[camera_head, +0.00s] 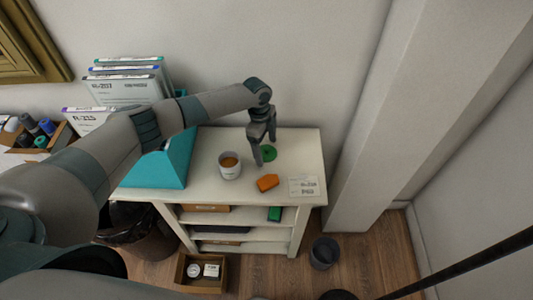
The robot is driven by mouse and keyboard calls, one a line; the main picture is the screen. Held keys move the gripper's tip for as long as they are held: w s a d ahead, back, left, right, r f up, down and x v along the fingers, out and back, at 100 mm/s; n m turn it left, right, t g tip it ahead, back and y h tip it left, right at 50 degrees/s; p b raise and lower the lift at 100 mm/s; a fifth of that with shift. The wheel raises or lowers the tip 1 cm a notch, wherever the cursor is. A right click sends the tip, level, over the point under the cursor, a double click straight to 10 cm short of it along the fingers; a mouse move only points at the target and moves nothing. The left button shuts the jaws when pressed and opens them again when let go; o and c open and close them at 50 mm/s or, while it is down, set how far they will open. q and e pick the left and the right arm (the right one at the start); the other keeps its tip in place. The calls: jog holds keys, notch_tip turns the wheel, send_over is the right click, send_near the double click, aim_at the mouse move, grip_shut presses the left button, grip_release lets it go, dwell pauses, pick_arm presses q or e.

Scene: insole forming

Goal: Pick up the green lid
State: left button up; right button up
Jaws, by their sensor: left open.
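The green lid (269,153) is a small flat disc lying on the white cabinet top (305,152), near its back right part. My left gripper (262,157) points down just to the left of the lid. Its fingers are apart with nothing held between them, and one finger partly overlaps the lid's left side in the view. I cannot tell whether the fingertips touch the cabinet top. My right gripper is not in view.
A teal box (160,168) stands at left. A wall column (375,140) rises right of the cabinet.

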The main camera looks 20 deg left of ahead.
aim_at(268, 149)
pick_arm(q)
jog(key=c, duration=1.1)
jog(key=shift+r, duration=0.1)
jog(key=shift+r+p, duration=0.7)
notch_tip(268, 149, up, 3)
jog(key=p, duration=0.2)
jog(key=shift+r+p, duration=0.1)
jog(key=shift+p, duration=0.3)
jog(key=shift+s+d+r+p, duration=0.6)
jog(key=shift+s+r+p, duration=0.45)
jog(key=shift+s+p, duration=0.65)
jog(key=shift+s+d+r+p, duration=0.6)
jog(key=shift+s+r+p, duration=0.4)
jog(key=shift+s+p, duration=0.75)
jog(key=shift+s+d+r+p, duration=0.6)
jog(key=shift+s+r+p, duration=0.55)
jog(key=shift+s, duration=0.95)
